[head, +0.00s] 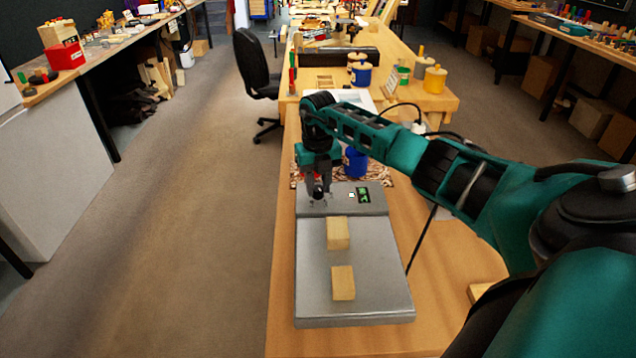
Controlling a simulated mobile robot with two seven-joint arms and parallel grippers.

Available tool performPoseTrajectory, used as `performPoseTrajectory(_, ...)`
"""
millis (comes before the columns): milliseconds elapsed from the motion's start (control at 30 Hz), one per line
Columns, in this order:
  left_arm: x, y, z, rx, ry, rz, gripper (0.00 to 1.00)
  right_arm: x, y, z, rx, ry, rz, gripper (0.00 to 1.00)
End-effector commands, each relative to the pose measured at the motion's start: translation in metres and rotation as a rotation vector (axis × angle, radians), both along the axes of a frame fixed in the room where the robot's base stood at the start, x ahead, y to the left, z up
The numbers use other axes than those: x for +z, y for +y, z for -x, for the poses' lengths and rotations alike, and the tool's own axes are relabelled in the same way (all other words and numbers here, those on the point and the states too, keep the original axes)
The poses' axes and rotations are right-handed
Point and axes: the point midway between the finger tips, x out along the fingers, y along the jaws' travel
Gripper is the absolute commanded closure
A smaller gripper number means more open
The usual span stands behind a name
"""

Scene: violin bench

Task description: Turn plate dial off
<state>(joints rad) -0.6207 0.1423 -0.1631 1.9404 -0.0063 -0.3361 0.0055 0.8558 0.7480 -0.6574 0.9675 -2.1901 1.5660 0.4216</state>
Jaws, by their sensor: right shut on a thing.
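The grey plate device (315,290) lies on the wooden bench, with a flat top and a control panel (340,208) at its far end. The panel has a small lit green display (364,195) and a small white mark beside it. My right gripper (318,193) points down over the left part of the panel, shut on the plate dial. The fingers mostly hide the dial, so its setting cannot be read. My left gripper is not in view.
Two wooden blocks, one farther (338,233) and one nearer (343,283), rest on the plate top. A blue container (355,163) stands behind the panel on a patterned cloth. Jars (361,75) stand farther back. The bench right of the plate is mostly clear.

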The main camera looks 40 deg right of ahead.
Motion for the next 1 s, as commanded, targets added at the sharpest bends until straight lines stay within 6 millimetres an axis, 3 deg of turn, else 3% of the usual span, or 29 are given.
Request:
performPoseTrajectory(200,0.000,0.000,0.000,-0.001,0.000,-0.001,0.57,0.000,0.000,0.000,0.000,0.000,0.000,1.00)
performPoseTrajectory(567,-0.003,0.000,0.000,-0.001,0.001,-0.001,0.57,0.000,-0.001,0.000,0.063,0.001,0.002,1.00)
performPoseTrajectory(1000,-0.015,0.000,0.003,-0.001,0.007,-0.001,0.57,0.000,-0.001,0.000,0.412,0.000,0.001,1.00)
